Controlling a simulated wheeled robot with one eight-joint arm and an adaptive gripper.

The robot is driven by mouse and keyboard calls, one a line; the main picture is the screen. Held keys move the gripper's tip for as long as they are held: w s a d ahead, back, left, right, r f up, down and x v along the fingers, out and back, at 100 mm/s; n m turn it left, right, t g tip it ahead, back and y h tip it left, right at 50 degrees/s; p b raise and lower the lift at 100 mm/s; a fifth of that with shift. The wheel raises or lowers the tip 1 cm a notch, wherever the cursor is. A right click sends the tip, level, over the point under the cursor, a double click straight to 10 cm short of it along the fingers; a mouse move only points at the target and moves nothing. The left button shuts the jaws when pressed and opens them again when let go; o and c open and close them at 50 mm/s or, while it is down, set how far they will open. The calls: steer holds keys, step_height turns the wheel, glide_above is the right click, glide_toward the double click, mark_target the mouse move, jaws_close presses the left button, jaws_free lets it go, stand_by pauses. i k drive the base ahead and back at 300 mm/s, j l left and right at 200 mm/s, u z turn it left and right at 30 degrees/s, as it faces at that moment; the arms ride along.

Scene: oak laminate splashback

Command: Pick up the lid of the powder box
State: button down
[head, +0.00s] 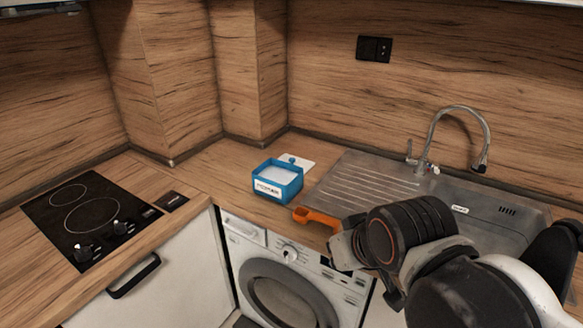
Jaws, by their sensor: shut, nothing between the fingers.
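The powder box (277,183) is an open blue square container with white contents and a white label on its front, standing on the wooden counter left of the sink. A flat white piece with a small blue knob, which looks like the lid (303,161), lies just behind the box, partly hidden by it. My gripper (341,250) is at the counter's front edge, to the right of and nearer than the box, apart from both box and lid. It is shut and empty; its fingertips are small and partly hidden in this view.
An orange object (317,216) lies near the counter edge beside my gripper. The steel sink (365,178) with a tall faucet (460,110) is at right. A black hob (85,215) is at left. A washing machine (285,275) stands below. Counter left of the box is clear.

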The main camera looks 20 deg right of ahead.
mark_target(307, 165)
steer(key=i+j+z, duration=0.25)
steer(key=i+j, duration=0.2)
steer(key=j, duration=0.15)
steer(key=i+j+z, duration=0.3)
steer(key=j, duration=0.35)
steer(key=i+j+z, duration=0.1)
steer(key=i+j, duration=0.15)
steer(key=j, duration=0.15)
steer(key=i+j+z, duration=0.15)
steer(key=j, duration=0.2)
